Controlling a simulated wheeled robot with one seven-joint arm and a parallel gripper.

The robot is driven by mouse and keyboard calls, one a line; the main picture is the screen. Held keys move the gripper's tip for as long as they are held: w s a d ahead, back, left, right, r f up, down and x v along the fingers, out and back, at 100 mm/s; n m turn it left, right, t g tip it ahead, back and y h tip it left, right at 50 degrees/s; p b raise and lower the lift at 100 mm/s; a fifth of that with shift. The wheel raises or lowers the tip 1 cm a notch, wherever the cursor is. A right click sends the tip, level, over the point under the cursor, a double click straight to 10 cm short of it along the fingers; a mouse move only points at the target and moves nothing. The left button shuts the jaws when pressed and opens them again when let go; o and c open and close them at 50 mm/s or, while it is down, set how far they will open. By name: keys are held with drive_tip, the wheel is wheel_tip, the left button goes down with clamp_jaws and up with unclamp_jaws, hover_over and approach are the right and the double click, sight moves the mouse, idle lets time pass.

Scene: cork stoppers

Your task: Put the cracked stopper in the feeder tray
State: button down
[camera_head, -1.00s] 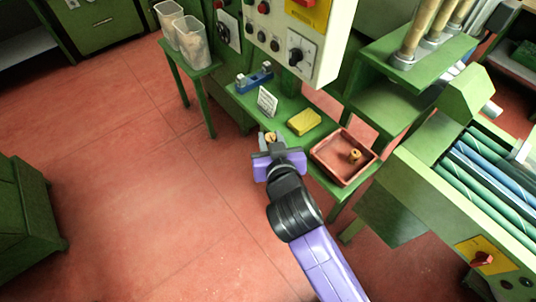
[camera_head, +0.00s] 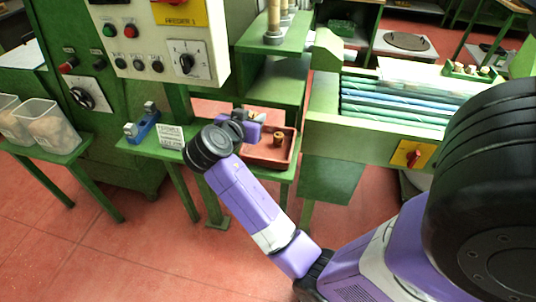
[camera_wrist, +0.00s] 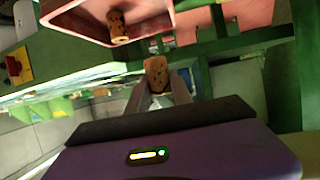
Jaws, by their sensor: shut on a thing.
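My gripper (camera_wrist: 158,86) is shut on a cork stopper (camera_wrist: 156,66), which is tan with dark specks in the wrist view. I cannot make out a crack on it. In the head view my gripper (camera_head: 246,116) is above the left side of a red tray (camera_head: 266,162), and my wrist hides part of it. The tray also shows in the wrist view (camera_wrist: 75,8), beyond the held stopper. Another stopper (camera_head: 278,139) stands inside the tray and shows in the wrist view too (camera_wrist: 118,27). The held stopper is apart from it.
A blue device (camera_head: 142,128) and a white card (camera_head: 171,136) stand on the green bench left of the tray. A control panel (camera_head: 158,45) overhangs the bench. A roller machine (camera_head: 395,105) stands to the right. A small green tray (camera_head: 468,72) of pale items is behind it.

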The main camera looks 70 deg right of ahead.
hover_over(259, 151)
drive_tip(key=shift+g, duration=0.4)
wheel_tip(259, 151, down, 6)
drive_tip(key=shift+r, duration=0.1)
drive_tip(key=shift+f, duration=2.15)
drive_tip(key=shift+f, duration=0.15)
drive_tip(key=c, duration=1.4)
unclamp_jaws()
